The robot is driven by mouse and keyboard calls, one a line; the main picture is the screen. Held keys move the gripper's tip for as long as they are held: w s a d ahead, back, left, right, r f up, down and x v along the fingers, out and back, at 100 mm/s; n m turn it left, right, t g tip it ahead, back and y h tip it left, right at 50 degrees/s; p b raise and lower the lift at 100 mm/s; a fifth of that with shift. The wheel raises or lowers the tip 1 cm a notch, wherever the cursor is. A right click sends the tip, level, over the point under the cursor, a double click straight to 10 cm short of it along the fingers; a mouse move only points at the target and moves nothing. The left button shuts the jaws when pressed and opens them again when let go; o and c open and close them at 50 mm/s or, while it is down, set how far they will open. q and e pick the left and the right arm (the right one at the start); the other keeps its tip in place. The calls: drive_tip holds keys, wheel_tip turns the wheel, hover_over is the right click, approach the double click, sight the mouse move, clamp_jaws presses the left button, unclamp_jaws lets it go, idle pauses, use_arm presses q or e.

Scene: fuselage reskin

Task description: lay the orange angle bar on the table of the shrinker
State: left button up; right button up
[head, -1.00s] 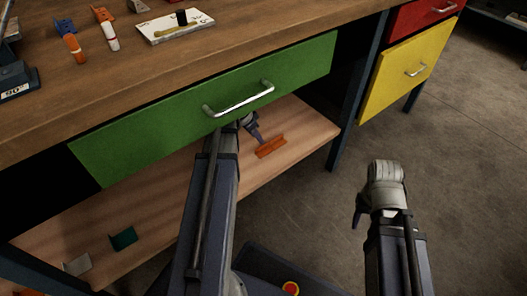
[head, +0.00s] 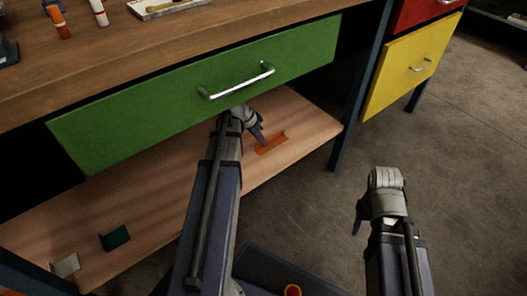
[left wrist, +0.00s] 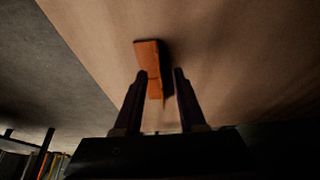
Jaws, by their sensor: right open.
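The orange angle bar (head: 272,143) lies on the wooden lower shelf under the bench. In the left wrist view the bar (left wrist: 148,58) stretches from beyond my fingertips back into the gap between them. My left gripper (head: 261,142) reaches under the green drawer and is at the bar. Its fingers (left wrist: 160,75) are apart, with a visible gap between the bar and the right finger. My right gripper (head: 359,224) is open and empty over the floor. I cannot make out the shrinker in these views.
The green drawer (head: 130,128) with its metal handle (head: 237,82) hangs just above my left arm. A green piece (head: 115,238) and a grey piece (head: 65,265) lie on the shelf (head: 170,205). A blue bench leg (head: 345,130) stands right of the bar. The floor at right is clear.

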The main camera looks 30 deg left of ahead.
use_arm(q)
drive_tip(key=shift+b+x, duration=0.35)
drive_tip(key=shift+x, duration=0.55)
drive_tip(key=shift+r, duration=0.1)
drive_tip(key=shift+c, duration=0.3)
clamp_jaws()
